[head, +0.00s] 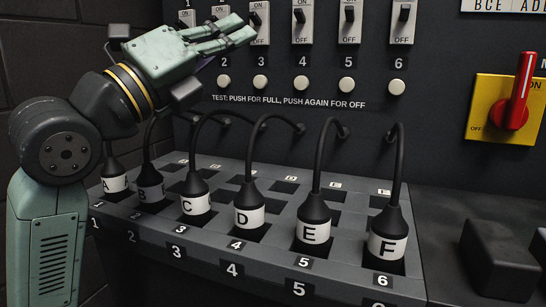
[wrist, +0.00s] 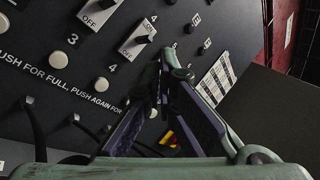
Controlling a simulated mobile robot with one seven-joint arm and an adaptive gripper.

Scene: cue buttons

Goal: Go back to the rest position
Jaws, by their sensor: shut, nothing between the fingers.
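My gripper (head: 248,36) is pale green and is raised at the upper left of the head view, in front of the switch row. Its fingers are together and hold nothing. In the wrist view my gripper (wrist: 170,62) shows its dark finger pads converging near the panel. The round white buttons of the panel, such as button 3 (head: 260,82) and button 4 (head: 302,84), sit below and to the right of the gripper. Button 3 (wrist: 65,56) and button 4 (wrist: 101,84) also show in the wrist view. My arm hides part of the panel's left side.
Labelled plugs, such as plug D (head: 249,217) and plug F (head: 388,246), stand in a sloped socket board (head: 245,262) with black cables arching above it. A red handle (head: 522,90) on a yellow plate is at the right. A dark block (head: 497,265) lies at the lower right.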

